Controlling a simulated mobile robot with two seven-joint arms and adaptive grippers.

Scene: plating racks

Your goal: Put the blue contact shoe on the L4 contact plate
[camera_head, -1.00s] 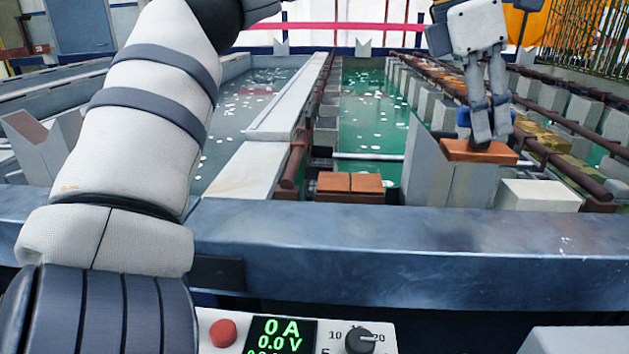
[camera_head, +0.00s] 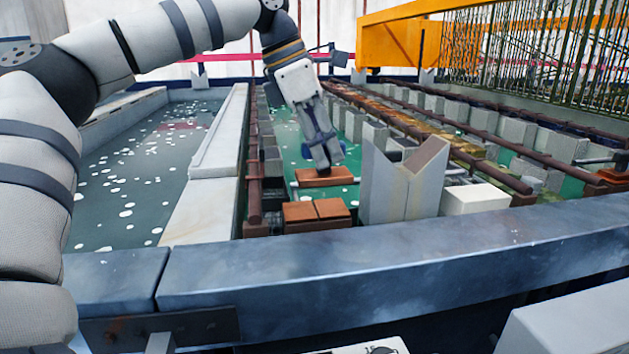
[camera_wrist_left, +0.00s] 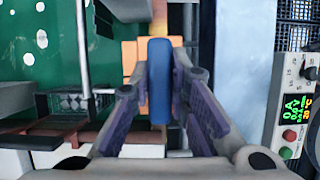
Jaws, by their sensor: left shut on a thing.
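Orange surfaces (camera_wrist_left: 130,60) show beside the blue grip in the wrist view. My right gripper is not in view.
A grey V-notched post (camera_head: 400,185) stands empty right of the shoe, with a white block (camera_head: 475,198) beside it. A blue-grey tank wall (camera_head: 380,265) runs across the front. Brown bars (camera_head: 255,180) flank the green bath. A control panel (camera_wrist_left: 295,110) shows in the wrist view.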

